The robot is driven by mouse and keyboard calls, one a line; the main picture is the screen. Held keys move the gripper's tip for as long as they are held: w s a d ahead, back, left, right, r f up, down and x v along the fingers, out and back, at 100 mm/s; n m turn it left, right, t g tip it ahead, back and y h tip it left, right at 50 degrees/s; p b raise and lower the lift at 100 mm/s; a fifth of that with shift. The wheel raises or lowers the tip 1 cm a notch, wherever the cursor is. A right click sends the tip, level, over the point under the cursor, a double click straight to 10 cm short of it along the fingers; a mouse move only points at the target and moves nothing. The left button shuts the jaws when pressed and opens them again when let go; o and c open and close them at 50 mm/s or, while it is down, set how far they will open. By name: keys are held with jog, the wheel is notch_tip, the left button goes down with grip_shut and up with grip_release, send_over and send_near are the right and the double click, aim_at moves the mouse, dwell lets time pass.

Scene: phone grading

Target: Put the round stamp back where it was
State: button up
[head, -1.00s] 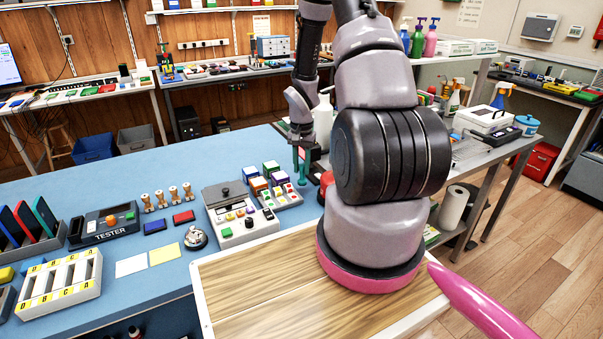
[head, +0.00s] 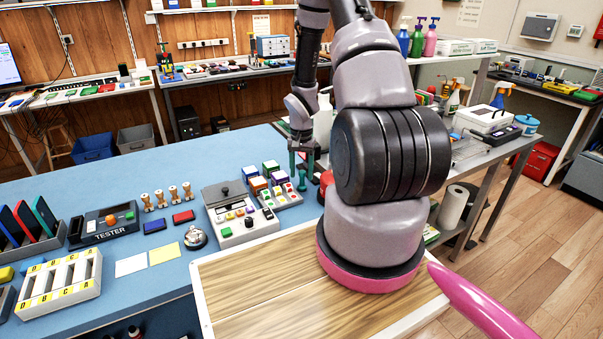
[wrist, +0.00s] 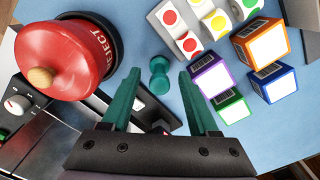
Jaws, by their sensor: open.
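A small teal, waisted piece with round ends (wrist: 158,75), which looks like the round stamp, stands on the blue bench top in the wrist view. My gripper (wrist: 160,75) is open, with one teal finger on each side of it and a visible gap to both. In the head view my gripper (head: 302,170) is low over the far right part of the bench, behind the sticker dispenser. The piece is hard to make out there. Whether its base sits on any marked spot cannot be told.
A red round REJECT container (wrist: 65,60) with a wooden knob is close on the left in the wrist view. Coloured boxes (wrist: 212,78) and a sticker dispenser (wrist: 180,25) are close on the right. Wooden-handled stamps (head: 167,196) stand in a row further left.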

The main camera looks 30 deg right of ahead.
notch_tip(320, 180, up, 12)
notch_tip(320, 180, up, 11)
jog(key=t, duration=0.2)
send_over(301, 173)
jog(key=s+a, duration=0.1)
jog(key=a, duration=0.1)
jog(key=s+a+r+n+t, duration=0.1)
jog(key=s+a+r, duration=0.2)
jog(key=s+r, duration=0.3)
jog(key=s+a+r+n+t+y, duration=0.1)
jog(key=s+a+r+n+t, duration=0.1)
jog(key=s+a+r, duration=0.2)
jog(key=s+a+r+n+t+y, duration=0.1)
jog(key=s+a+r, duration=0.3)
jog(key=s+r, duration=0.4)
notch_tip(301, 173, up, 4)
jog(key=shift+s+f+t, duration=0.15)
jog(key=shift+s+t, duration=0.05)
jog(key=shift+t, duration=0.4)
